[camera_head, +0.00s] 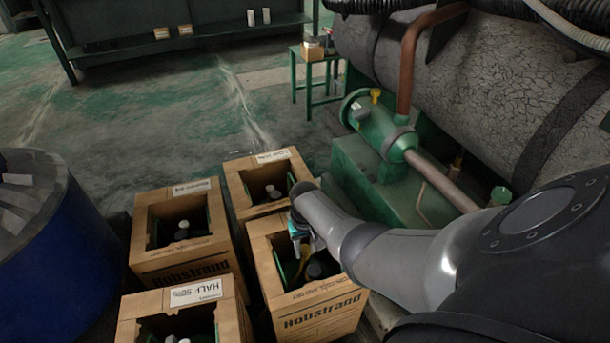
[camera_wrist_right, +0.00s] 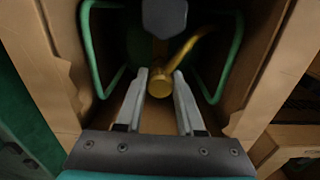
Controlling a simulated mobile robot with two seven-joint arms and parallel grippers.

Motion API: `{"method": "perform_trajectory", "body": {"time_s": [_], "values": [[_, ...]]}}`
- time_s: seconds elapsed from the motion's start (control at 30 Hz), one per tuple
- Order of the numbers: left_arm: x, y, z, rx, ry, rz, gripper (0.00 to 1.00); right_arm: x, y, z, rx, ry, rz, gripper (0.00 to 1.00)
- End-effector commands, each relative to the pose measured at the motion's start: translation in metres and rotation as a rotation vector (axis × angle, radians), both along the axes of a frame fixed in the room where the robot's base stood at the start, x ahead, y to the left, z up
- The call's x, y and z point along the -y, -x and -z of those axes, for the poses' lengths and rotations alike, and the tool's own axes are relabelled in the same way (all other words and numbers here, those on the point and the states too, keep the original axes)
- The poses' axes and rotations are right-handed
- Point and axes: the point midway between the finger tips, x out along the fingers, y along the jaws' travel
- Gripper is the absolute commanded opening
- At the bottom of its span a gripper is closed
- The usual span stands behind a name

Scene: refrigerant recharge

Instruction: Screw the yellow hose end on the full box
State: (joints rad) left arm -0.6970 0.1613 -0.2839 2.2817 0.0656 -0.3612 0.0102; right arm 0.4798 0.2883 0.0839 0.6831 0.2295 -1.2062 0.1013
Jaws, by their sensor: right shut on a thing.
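My right gripper (camera_head: 297,236) reaches down into the open top of the front right cardboard box (camera_head: 318,320). In the right wrist view my right gripper (camera_wrist_right: 160,80) is shut on the yellow hose end (camera_wrist_right: 160,84), a round brass-coloured fitting between the fingertips. The yellow hose (camera_wrist_right: 195,42) bends away up and to the right from it. A grey hexagonal part (camera_wrist_right: 164,16) sits just beyond it, inside the box walls. I cannot tell whether the two touch. The box's own label is not readable. My left gripper is not in view.
Three more open boxes stand close by: the back left box (camera_head: 180,262), the back middle box (camera_head: 240,195) and the front left box labelled HALF (camera_head: 200,293). A blue drum (camera_head: 60,240) stands left. Green machinery (camera_head: 385,135) is right.

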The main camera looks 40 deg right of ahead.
Motion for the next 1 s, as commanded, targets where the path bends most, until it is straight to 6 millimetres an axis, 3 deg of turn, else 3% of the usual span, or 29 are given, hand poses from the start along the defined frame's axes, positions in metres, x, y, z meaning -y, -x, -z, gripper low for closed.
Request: {"method": "perform_trajectory", "body": {"time_s": [1.0], "values": [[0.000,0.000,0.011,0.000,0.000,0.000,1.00,0.000,0.000,0.012,0.000,0.000,0.000,0.00]]}}
